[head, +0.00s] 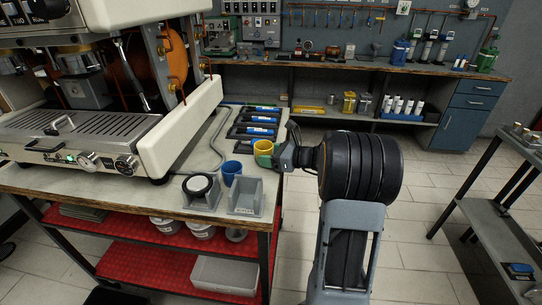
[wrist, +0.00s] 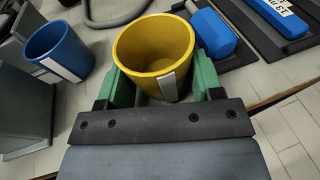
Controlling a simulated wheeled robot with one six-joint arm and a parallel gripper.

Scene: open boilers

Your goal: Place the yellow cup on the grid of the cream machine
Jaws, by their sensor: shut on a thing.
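The yellow cup (head: 263,147) is upright near the right edge of the counter in the head view. It fills the middle of the wrist view (wrist: 150,50), with a pale label on its side. My gripper (head: 277,155) is shut on the cup, with its green fingers (wrist: 160,88) on either side of it. I cannot tell whether the cup's base touches the counter.
A blue cup (head: 232,172) stands just left of the yellow cup, also in the wrist view (wrist: 62,50). Grey holders (head: 245,198) sit at the counter's front, one with a black ring (head: 198,184). Blue-handled tools (head: 262,130) lie behind. The machine's body overhangs the grid.

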